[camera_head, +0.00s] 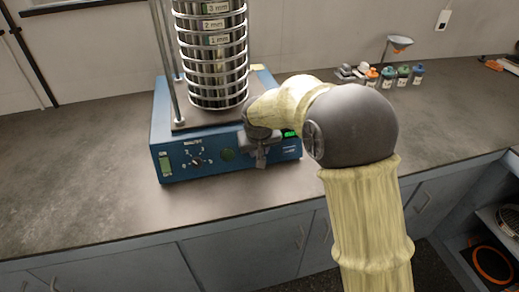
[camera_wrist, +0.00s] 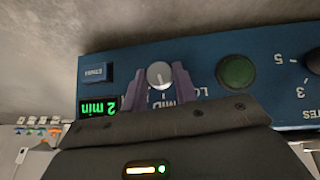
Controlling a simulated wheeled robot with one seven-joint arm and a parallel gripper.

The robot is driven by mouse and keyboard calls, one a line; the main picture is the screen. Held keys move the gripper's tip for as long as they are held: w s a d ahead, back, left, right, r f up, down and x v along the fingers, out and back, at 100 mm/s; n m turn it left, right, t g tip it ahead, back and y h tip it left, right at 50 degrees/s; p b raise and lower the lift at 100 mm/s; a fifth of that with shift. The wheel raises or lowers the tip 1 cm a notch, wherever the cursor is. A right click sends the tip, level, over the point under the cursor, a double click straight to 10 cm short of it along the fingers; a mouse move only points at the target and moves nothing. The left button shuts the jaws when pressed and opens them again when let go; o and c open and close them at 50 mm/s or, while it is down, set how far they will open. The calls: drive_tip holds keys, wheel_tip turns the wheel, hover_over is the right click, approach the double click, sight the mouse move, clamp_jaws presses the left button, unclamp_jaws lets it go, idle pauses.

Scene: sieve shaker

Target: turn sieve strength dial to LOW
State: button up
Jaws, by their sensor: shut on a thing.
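The strength dial (camera_wrist: 160,75) is a small grey round knob on the shaker's blue front panel, seen upside down in the wrist view. My gripper (camera_wrist: 161,84) is shut on it, with one purple finger on each side. A white mark on the knob appears to point toward the MID label (camera_wrist: 183,96). Part of the LOW label shows to the right, beyond the right finger. In the head view my gripper (camera_head: 260,151) is at the right part of the sieve shaker's (camera_head: 169,132) front and hides the dial.
A green button (camera_wrist: 236,72) and a numbered dial (camera_head: 197,160) are on the same panel. A green display (camera_wrist: 98,106) reads 2 min. A sieve stack (camera_head: 212,60) stands on the shaker. Small bottles (camera_head: 388,75) stand at the back right. The left counter is clear.

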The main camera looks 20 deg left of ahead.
drive_tip(key=n+t+h+b, duration=0.1)
drive_tip(key=n+h+b, duration=0.1)
drive_tip(key=n+t+h+b, duration=0.1)
drive_tip(key=b, duration=0.1)
drive_tip(key=shift+s+a+f+t, duration=0.25)
drive_tip(key=shift+a+f+t, duration=0.05)
drive_tip(key=shift+a+f, duration=0.05)
drive_tip(key=n+t+h+b, duration=0.1)
drive_tip(key=b, duration=0.1)
drive_tip(key=shift+s+n+t+b, duration=0.1)
drive_tip(key=shift+n+t+b, duration=0.2)
drive_tip(key=shift+t+b, duration=0.1)
drive_tip(key=shift+n+t+b, duration=0.3)
drive_tip(key=shift+b, duration=0.05)
drive_tip(key=shift+r+h, duration=0.1)
drive_tip(key=shift+h, duration=0.2)
drive_tip(key=o, duration=1)
